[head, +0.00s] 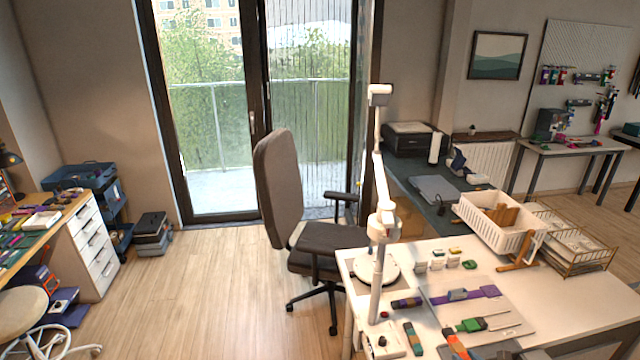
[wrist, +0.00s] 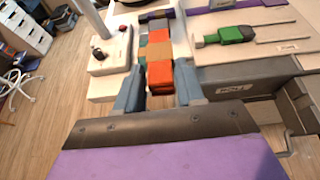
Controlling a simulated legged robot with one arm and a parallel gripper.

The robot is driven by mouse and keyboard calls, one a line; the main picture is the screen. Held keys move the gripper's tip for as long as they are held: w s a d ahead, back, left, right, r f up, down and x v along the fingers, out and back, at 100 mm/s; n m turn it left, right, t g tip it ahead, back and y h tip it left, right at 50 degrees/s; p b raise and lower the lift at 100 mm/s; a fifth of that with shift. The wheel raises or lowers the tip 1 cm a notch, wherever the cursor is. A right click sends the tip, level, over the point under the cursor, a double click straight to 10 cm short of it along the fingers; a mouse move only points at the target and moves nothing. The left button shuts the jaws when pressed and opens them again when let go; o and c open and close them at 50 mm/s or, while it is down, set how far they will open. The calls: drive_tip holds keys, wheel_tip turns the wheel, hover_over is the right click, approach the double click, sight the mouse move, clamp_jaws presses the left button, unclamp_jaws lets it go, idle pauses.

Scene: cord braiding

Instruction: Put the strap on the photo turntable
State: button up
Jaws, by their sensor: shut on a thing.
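The strap (wrist: 160,75), banded in orange, tan and grey, is between the two blue-grey fingers of my gripper (wrist: 158,94) in the wrist view. My gripper is shut on its near end, and the strap points away over the white table. What looks like the same strap shows at the bottom edge of the head view (head: 455,345); my gripper is out of that view. The photo turntable appears to be the round white disc (head: 391,270) at the table's far left, partly hidden by a white post. The strap is apart from it.
A white control box (wrist: 110,52) with a black knob lies left of the strap. A green pronged tool (wrist: 232,35) and a grey box (wrist: 235,82) are to the right. A purple strap (head: 482,292) and a white basket (head: 480,225) lie farther back.

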drive_tip(key=w+a+r+y, duration=0.1)
drive_tip(key=w+a+r, duration=0.3)
drive_tip(key=a+r, duration=0.5)
drive_tip(key=w+a+r+n+y, duration=0.1)
drive_tip(key=w+a+r, duration=0.3)
drive_tip(key=a+r, duration=0.6)
drive_tip(key=w+a+r+n, duration=0.1)
drive_tip(key=w+a+r, duration=0.3)
drive_tip(key=a+r, duration=0.6)
drive_tip(key=shift+w+r+g+y, duration=0.2)
drive_tip(key=shift+r+g+y, duration=0.1)
drive_tip(key=shift+r+y, duration=0.1)
